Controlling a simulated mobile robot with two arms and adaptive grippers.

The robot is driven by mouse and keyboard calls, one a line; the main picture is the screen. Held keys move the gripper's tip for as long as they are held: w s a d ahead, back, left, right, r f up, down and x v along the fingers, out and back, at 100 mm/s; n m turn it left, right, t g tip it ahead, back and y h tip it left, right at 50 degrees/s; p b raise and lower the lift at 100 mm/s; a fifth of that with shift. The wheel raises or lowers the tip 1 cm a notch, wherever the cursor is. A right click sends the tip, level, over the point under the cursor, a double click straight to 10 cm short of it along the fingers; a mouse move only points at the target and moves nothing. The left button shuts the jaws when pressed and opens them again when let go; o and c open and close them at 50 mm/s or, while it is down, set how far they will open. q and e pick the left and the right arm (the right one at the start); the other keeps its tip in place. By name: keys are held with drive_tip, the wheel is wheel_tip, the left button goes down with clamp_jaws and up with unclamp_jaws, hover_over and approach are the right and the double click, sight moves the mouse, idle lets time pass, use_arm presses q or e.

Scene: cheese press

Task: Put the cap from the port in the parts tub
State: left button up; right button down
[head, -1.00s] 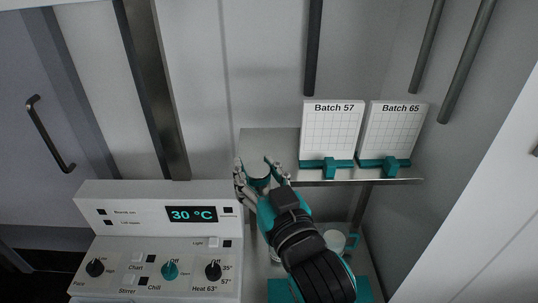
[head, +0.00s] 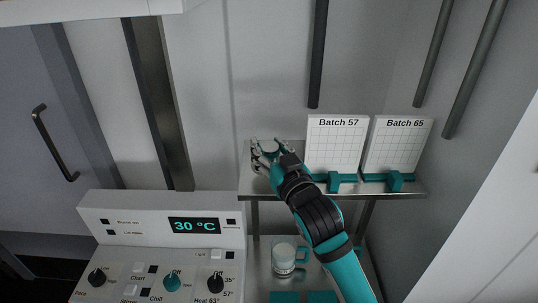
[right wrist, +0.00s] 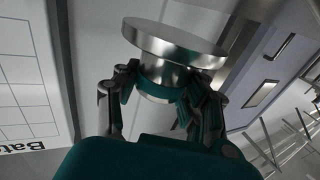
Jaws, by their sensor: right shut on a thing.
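My right gripper (head: 266,158) is shut on a metal cap. In the right wrist view the cap (right wrist: 172,47) is a shiny silver piece with a wide flat disc above a narrower neck, and the fingers of the right gripper (right wrist: 160,95) close around the neck. In the head view the cap is small and partly hidden by the fingers. The gripper holds it above the left part of the metal upper shelf (head: 405,192). I cannot make out the parts tub or the port in these frames. My left gripper is not in view.
Two white cards in teal stands, Batch 57 (head: 336,145) and Batch 65 (head: 400,145), stand right of my gripper. Below the shelf is a white cup-like container (head: 284,262) near teal items. The control panel (head: 165,240) reading 30 °C is at the lower left.

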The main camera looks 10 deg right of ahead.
drive_tip(key=shift+f, duration=1.3)
drive_tip(key=shift+f, duration=0.1)
drive_tip(key=c, duration=1.2)
unclamp_jaws()
drive_tip(key=shift+f, duration=0.15)
drive_tip(key=o, duration=0.5)
drive_tip(key=shift+s, duration=0.1)
